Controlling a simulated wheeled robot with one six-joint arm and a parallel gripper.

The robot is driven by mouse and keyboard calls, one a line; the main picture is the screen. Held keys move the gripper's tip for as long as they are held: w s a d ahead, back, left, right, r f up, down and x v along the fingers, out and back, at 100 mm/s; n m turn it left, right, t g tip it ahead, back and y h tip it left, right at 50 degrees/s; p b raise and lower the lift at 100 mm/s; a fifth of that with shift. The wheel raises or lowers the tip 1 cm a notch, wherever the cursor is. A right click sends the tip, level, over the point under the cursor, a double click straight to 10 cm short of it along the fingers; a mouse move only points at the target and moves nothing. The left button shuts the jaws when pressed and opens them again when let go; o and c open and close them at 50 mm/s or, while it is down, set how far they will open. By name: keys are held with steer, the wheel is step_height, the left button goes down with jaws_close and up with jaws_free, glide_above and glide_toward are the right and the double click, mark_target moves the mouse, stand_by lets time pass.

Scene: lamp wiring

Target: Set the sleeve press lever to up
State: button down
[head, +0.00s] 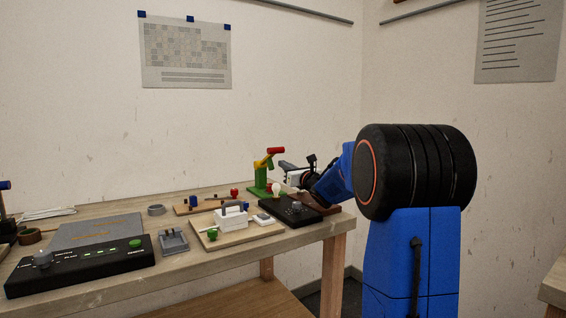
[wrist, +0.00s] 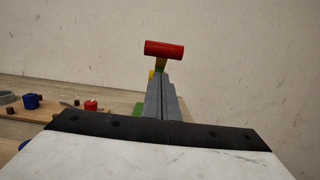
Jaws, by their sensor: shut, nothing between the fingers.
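The sleeve press (head: 261,180) is a green stand at the back right of the bench. Its yellow lever arm (head: 263,161) slopes upward to the right and ends in a red handle (head: 276,150) at the top. In the wrist view the red handle (wrist: 164,49) lies crosswise just beyond my fingertips, with a bit of yellow and green below it. My gripper (head: 283,164) is just right of the press, slightly below the handle. Its grey fingers (wrist: 168,84) are together and empty. They hide most of the press in the wrist view; I cannot tell if they touch it.
A black box (head: 290,210) with a knob and a pale bulb (head: 276,188) stand below my gripper. A wooden board with a white block (head: 231,217) lies left of them. A black control panel (head: 82,265) is at the front left. The wall rises behind the bench.

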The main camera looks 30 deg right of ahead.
steer(key=s, duration=1)
steer(key=shift+d+f, duration=0.15)
steer(key=shift+f, duration=0.1)
